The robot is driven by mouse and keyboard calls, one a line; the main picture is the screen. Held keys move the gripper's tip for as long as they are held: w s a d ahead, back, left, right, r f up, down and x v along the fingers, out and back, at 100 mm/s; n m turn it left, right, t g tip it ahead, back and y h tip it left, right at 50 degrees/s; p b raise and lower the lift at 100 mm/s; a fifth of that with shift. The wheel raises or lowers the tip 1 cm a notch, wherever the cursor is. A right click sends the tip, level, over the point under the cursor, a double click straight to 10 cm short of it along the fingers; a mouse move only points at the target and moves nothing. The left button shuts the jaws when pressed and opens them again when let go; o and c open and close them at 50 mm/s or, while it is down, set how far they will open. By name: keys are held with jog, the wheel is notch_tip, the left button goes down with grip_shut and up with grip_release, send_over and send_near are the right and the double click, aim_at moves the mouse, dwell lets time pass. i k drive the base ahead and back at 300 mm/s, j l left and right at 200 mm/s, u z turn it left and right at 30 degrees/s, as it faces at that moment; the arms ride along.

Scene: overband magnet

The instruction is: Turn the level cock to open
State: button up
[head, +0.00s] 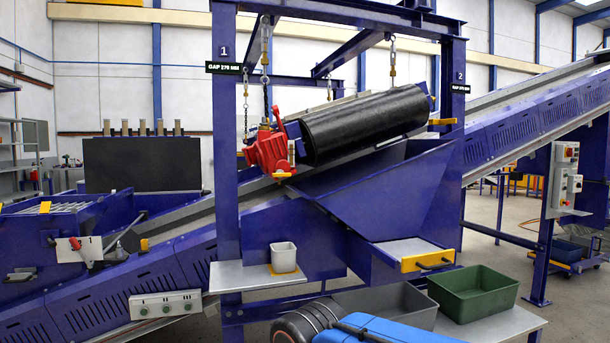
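A red gear housing (268,150) hangs at the left end of the black belt drum (368,125), inside the blue frame. My arm shows only as dark and blue links at the bottom edge, well below the housing. My gripper is not in view.
A white cup (284,257) stands on a grey shelf (240,276) below the housing. A blue chute (385,200) and a yellow-fronted drawer (427,260) are to the right. Grey (385,303) and green (473,292) bins stand in front. Blue posts (226,170) and chains (265,45) flank the housing.

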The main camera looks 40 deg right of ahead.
aim_at(280, 173)
jog(key=i+l+z, duration=0.2)
jog(key=i+z, duration=0.2)
jog(key=i+l+z, duration=0.1)
jog(key=i+z, duration=0.3)
jog(key=i, duration=0.1)
